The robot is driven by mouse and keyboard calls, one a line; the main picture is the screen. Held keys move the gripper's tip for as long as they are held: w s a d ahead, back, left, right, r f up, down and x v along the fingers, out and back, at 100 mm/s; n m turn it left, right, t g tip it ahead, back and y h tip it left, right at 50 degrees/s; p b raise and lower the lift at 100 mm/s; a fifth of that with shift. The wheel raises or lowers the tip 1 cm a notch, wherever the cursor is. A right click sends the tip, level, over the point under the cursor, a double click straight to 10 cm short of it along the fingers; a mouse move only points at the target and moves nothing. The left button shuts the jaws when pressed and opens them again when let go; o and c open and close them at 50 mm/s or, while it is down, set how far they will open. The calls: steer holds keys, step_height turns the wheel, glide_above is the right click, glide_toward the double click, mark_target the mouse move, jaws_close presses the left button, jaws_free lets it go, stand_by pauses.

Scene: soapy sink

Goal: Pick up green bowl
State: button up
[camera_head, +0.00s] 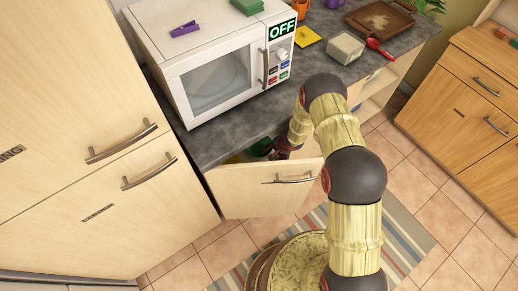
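A small part of a green thing (262,147) shows inside an open drawer or cupboard under the counter. It may be the green bowl, but the counter edge and my gripper hide most of it. My gripper (281,152) is small and dark at the end of my arm, just right of the green thing. I cannot tell whether they touch, or whether the fingers are open or shut. The opened wooden front (245,190), with a metal handle, stands out below the counter and close to my gripper.
A white microwave (175,30) marked OFF stands on the dark counter (225,143), with a purple thing (185,29) and a green block (247,6) on top. Tall wooden cupboards (60,90) are at left. A tray (380,20) is at back right. Tiled floor (415,160) is clear at right.

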steer(key=c, duration=0.3)
steer(key=c, duration=0.4)
steer(key=shift+w, duration=0.1)
jaws_close()
